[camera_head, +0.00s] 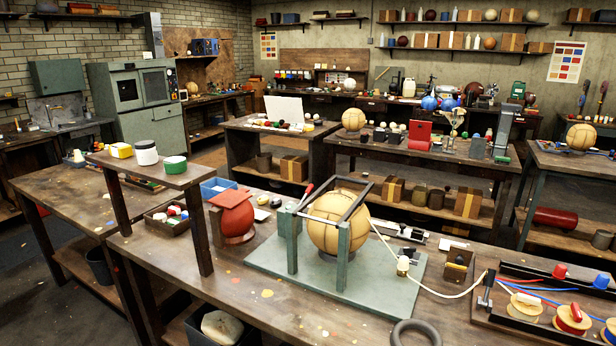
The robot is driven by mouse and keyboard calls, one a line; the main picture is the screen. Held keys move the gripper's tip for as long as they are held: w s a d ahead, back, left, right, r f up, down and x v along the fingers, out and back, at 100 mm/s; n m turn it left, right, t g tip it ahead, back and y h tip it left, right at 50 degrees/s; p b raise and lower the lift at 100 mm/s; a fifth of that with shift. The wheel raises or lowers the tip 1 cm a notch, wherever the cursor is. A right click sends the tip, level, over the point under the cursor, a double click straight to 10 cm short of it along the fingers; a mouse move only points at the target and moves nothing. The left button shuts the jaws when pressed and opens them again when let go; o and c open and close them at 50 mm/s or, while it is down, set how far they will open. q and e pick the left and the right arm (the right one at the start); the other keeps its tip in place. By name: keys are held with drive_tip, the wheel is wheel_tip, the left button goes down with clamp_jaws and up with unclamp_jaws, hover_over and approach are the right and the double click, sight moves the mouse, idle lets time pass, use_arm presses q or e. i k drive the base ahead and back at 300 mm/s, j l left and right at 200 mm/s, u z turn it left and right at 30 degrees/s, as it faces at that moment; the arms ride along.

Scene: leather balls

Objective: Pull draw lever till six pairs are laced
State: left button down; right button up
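A tan paneled leather ball (336,222) sits on a grey-green base plate (268,250), inside a frame of green posts (342,258) and dark bars. A bar with a red end (310,190) slants up at the frame's left; I cannot tell for sure that it is the draw lever. The laced pairs are too small to tell and partly hidden. Neither of my grippers is in view.
A rack of thread spools (572,318) stands at the bench's right end. A red ball (236,214) on a stand and a raised shelf (150,172) with paint pots are to the left. A dark ring (414,332) lies at the front edge. The bench's front left is mostly clear.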

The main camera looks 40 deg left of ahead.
sight(311, 187)
drive_tip(key=i+j, duration=0.1)
drive_tip(key=j, duration=0.35)
drive_tip(key=i+j+z, duration=0.1)
drive_tip(key=j, duration=0.3)
drive_tip(key=i+j+z, duration=0.1)
drive_tip(key=j, duration=0.35)
drive_tip(key=i+j, duration=0.15)
drive_tip(key=j, duration=0.3)
